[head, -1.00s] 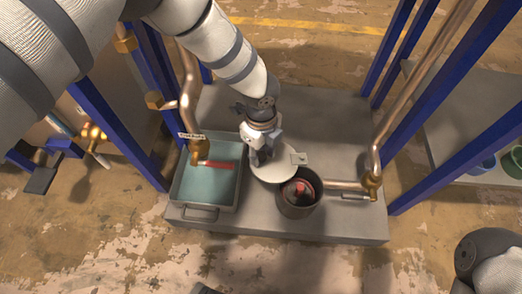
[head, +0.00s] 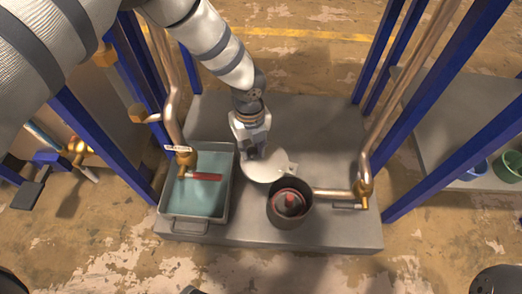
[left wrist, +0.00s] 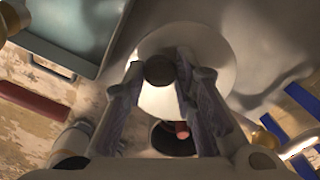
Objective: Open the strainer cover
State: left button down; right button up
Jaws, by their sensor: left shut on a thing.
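The strainer (head: 291,222) is a dark round pot on the grey platform. Its top is open, and a red and dark part shows inside; its mouth also shows in the left wrist view (left wrist: 172,145). The strainer cover (head: 263,168) is a pale disc with a small square tab, off the pot and behind it. My left gripper (head: 254,154) is shut on the cover's dark knob (left wrist: 160,70), which sits between the fingers in the left wrist view. Whether the cover touches the platform is not clear. My right gripper is not in view.
A grey tray (head: 164,206) of bluish liquid stands left of the strainer, below a brass valve (head: 187,160) with a red handle. A copper pipe with a brass valve (head: 363,190) joins the strainer's right side. Blue posts flank the platform (head: 320,125), clear behind the cover.

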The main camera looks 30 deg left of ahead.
pick_arm(q)
jog(key=shift+w+a+f+m+b, duration=0.1)
jog(key=shift+w+f+m+b, duration=0.1)
jog(key=shift+w+m+b, duration=0.35)
jog(key=shift+w+r+m+b, duration=0.2)
jog(key=shift+w+m+b, duration=0.3)
jog(key=shift+w+m, duration=0.4)
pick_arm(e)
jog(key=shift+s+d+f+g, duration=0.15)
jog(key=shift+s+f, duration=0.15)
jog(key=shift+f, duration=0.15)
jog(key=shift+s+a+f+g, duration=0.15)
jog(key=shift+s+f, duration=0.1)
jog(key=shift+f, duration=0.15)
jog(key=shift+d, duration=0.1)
pick_arm(q)
jog(key=c, duration=1.3)
grip_release()
jog(key=shift+s, duration=0.1)
